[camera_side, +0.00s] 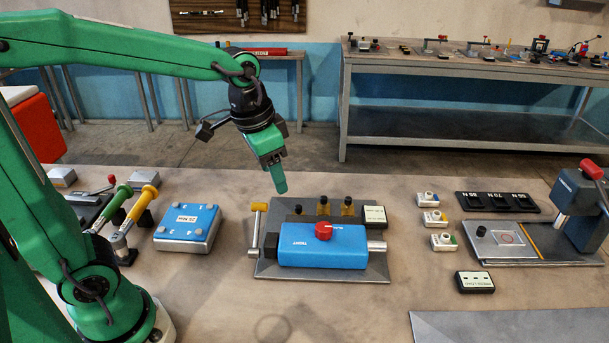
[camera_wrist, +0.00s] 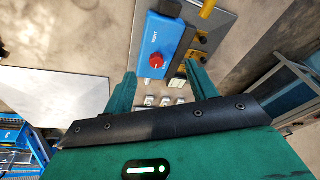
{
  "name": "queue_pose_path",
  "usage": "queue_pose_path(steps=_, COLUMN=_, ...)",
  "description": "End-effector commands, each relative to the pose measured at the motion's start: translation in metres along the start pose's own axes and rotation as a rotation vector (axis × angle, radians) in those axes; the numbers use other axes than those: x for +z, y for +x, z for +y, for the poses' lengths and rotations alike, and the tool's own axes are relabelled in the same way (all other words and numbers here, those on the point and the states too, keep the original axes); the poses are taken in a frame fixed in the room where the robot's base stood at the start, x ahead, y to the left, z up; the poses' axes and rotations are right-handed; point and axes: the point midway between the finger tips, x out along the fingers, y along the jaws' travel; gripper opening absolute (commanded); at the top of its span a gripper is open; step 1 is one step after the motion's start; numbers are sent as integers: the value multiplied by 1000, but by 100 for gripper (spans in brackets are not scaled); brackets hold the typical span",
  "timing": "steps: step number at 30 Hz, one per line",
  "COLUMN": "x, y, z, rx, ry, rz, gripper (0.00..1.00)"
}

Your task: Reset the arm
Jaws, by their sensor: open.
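My green gripper (camera_side: 272,178) hangs above the bench, pointing down, just behind and left of the blue device with the red knob. In the wrist view my gripper (camera_wrist: 158,88) shows its two green fingers apart with nothing between them that it touches. The blue device (camera_side: 300,255) sits on a grey plate (camera_side: 345,275) with a red knob (camera_side: 324,230) on top. In the wrist view the blue device (camera_wrist: 152,35) lies beyond the fingertips, clear of them.
A blue box (camera_side: 188,225) and levers with green and yellow grips (camera_side: 143,203) stand on the left. Small white button blocks (camera_side: 435,219), a black panel (camera_side: 497,202) and a blue-grey press (camera_side: 577,205) stand on the right.

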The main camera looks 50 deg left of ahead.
Motion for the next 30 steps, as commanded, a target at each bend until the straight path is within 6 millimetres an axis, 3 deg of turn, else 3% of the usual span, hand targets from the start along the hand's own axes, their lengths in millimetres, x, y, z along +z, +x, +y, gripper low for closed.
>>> queue_pose_path(steps=7, x=38, y=-23, z=-2, rx=-23, ry=-93, rz=86, gripper=57)
queue_pose_path(steps=18, x=91, y=-36, z=0, rx=-49, ry=-224, rz=206, gripper=57)
queue_pose_path(steps=30, x=112, y=-36, z=2, rx=-57, ry=-278, rz=253, gripper=57)
